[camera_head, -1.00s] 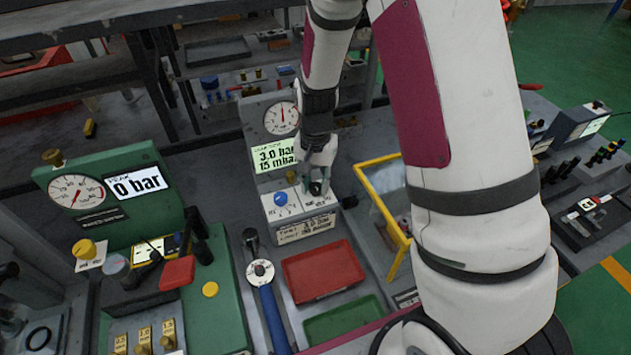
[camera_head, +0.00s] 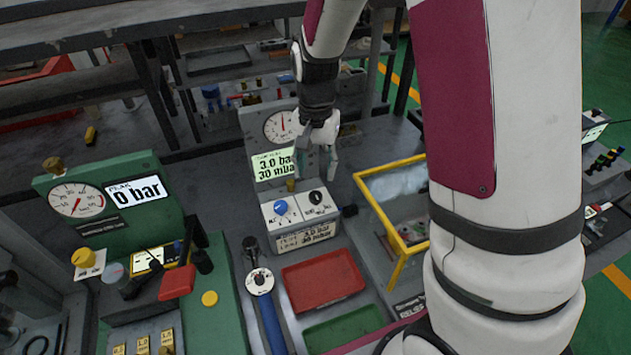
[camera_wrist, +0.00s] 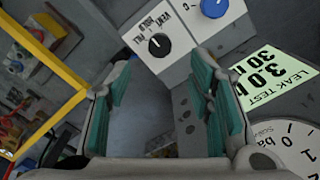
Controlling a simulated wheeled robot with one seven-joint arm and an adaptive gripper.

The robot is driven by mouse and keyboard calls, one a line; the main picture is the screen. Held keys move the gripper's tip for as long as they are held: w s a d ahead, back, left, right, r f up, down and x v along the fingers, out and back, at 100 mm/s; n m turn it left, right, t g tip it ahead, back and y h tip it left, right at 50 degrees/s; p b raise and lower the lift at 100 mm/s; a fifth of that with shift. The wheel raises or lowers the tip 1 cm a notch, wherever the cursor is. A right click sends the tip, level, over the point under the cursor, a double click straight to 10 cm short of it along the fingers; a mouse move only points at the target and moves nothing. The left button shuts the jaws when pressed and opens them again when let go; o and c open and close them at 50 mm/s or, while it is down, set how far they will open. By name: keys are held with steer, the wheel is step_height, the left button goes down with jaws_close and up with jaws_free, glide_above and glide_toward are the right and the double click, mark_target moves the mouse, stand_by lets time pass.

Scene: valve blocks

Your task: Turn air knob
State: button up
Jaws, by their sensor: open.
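The leak test panel (camera_head: 300,238) has a blue knob (camera_head: 281,207) on its left and a black knob (camera_head: 316,197) on its right. In the wrist view, the black knob (camera_wrist: 159,45) has labels reading VENT, FILL and HOLD, and the blue knob (camera_wrist: 214,7) is cut by the top edge. The label by the blue knob is too small to read surely. My gripper (camera_head: 316,168) is open and empty, above and behind the black knob, apart from it. Its teal-padded fingers (camera_wrist: 163,88) show in the wrist view with nothing between them.
A dial gauge (camera_head: 281,127) and a display (camera_head: 272,165) reading 3.0 bar and 30 mbar stand behind the knobs. A yellow frame (camera_head: 371,200) is close on the right. A red tray (camera_head: 322,282) lies in front. A green gauge block (camera_head: 60,225) stands left.

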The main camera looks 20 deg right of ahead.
steer(key=shift+r, duration=2)
steer(key=s+r+n+t, duration=0.3)
steer(key=s+r+n, duration=0.1)
steer(key=s+r, duration=0.75)
steer(key=s+r+n+t, duration=0.2)
steer(key=s+r, duration=0.3)
steer(key=s, duration=0.5)
steer(key=shift+s+r+n, duration=0.25)
steer(key=shift+r+n, duration=0.05)
steer(key=shift+n, duration=0.6)
